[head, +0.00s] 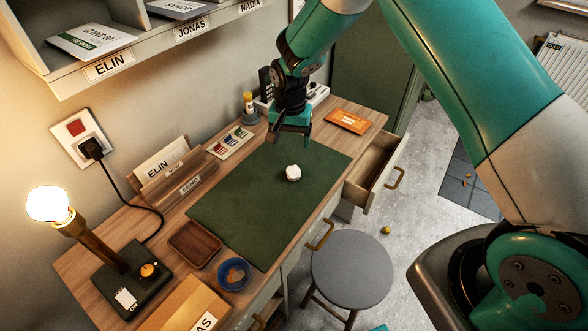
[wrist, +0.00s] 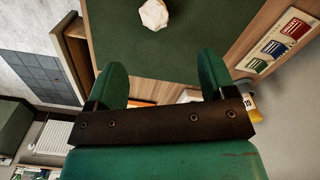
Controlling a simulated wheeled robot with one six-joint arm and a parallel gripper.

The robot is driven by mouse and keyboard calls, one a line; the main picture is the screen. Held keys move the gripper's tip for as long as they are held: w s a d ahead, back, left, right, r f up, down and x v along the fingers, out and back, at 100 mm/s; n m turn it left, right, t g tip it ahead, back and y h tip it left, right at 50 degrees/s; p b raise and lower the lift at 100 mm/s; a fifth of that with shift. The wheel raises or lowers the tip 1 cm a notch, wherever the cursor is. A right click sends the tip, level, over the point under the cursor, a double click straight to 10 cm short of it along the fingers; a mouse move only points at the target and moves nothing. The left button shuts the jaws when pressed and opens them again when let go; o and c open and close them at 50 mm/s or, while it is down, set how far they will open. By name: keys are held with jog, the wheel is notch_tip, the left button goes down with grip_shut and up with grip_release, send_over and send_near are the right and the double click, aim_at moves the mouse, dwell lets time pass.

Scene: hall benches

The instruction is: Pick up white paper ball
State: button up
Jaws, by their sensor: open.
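The white paper ball (head: 293,173) is a small crumpled lump on the dark green desk mat (head: 240,215), in its right half. My gripper (head: 291,137) is above the far part of the mat, behind the ball in the head view. In the wrist view the paper ball (wrist: 154,14) is at the top edge, beyond and between the fingertips of my gripper (wrist: 163,68). The two green fingers are apart with nothing between them. The ball is not touched by the fingers.
A lit lamp (head: 50,205), a wooden tray (head: 195,244) and a blue bowl (head: 234,274) stand at the desk's near left. A glue bottle (head: 249,108) and an orange packet (head: 347,122) are at the back. An open drawer (head: 376,170) juts out right, above a grey stool (head: 351,270).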

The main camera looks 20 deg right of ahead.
aim_at(294, 168)
notch_tip(294, 168, down, 7)
jog(key=shift+p, duration=0.8)
jog(key=shift+s+d+f+p, duration=0.15)
jog(key=shift+f+p, duration=0.45)
jog(key=shift+f, duration=0.75)
jog(key=shift+s+d+f+p, duration=0.15)
jog(key=shift+f+p, duration=0.45)
jog(key=shift+f, duration=0.75)
jog(key=shift+c, duration=0.4)
jog(key=c, duration=0.9)
